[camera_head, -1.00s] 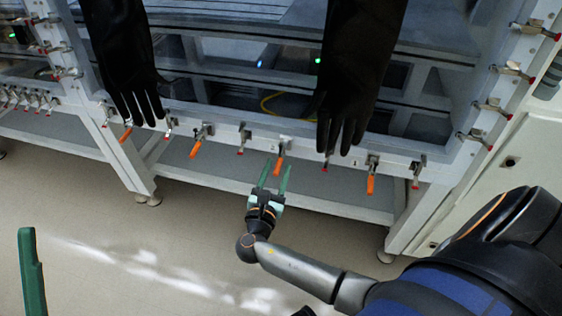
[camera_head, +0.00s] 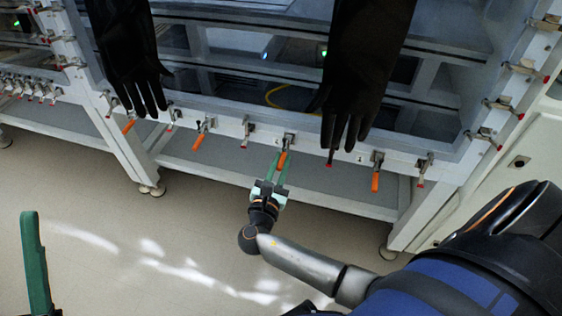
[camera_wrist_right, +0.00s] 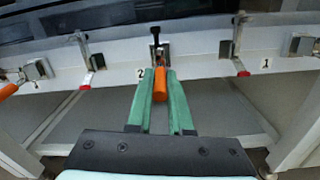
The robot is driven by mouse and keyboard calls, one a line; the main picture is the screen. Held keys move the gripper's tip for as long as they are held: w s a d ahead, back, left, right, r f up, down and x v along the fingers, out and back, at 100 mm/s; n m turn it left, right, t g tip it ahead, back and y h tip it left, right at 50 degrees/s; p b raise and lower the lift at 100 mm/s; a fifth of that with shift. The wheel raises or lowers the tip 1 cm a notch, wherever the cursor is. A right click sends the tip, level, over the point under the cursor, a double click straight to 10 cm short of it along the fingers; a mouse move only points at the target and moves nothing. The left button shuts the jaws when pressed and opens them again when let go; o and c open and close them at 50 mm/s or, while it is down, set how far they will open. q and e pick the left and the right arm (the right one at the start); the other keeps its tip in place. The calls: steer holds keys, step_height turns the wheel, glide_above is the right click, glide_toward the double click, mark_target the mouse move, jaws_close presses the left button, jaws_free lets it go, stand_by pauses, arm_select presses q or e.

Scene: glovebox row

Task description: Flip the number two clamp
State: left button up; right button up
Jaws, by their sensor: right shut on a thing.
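The number two clamp has an orange handle hanging down and a dark metal body; in the head view it is on the frame's front rail (camera_head: 283,158). In the right wrist view the clamp's orange handle (camera_wrist_right: 160,86) lies between my green fingers, just right of the "2" label. My right gripper (camera_head: 279,163), also in the right wrist view (camera_wrist_right: 160,78), is shut on this handle. The fingers hide part of the handle's sides. One green finger of my left gripper (camera_head: 35,262) shows at the lower left, far from the clamps; its opening is not visible.
Other clamps line the rail, including an orange-handled one (camera_head: 376,172) to the right and red-tipped ones. Two black gloves (camera_head: 365,70) (camera_head: 128,55) hang in front of the glovebox. A lower shelf (camera_head: 330,198) lies below the rail. The floor (camera_head: 110,215) is clear.

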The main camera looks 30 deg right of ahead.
jaws_close()
stand_by(0.8)
steer(key=shift+d, duration=0.1)
